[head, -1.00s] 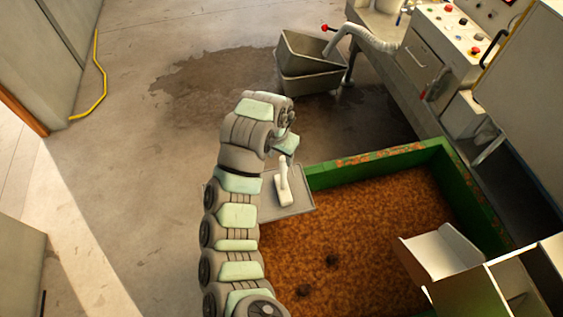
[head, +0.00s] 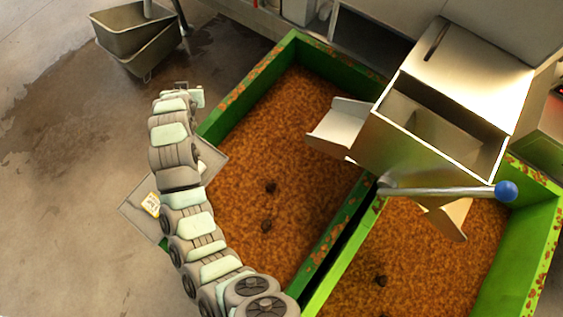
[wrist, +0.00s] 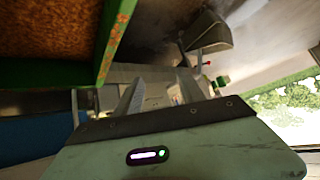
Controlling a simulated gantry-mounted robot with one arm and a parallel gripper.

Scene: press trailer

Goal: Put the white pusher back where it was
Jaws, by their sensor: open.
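I cannot make out the white pusher in either current view; my arm covers the middle of the grey tray (head: 213,158), and the tray's visible parts show no pusher. The tray sits at the left edge of the green bin. My gripper (head: 195,97) is at the far end of my arm, just beyond the tray, and is small in the head view. In the wrist view my gripper (wrist: 160,90) shows two grey fingers, apart, with nothing seen between them.
The near green bin (head: 300,52) and a second green bin (head: 545,190) hold brown pulp. A metal hopper (head: 470,75) and a blue-knobbed lever (head: 506,191) stand over them. Grey tubs (head: 145,45) are on the wet floor.

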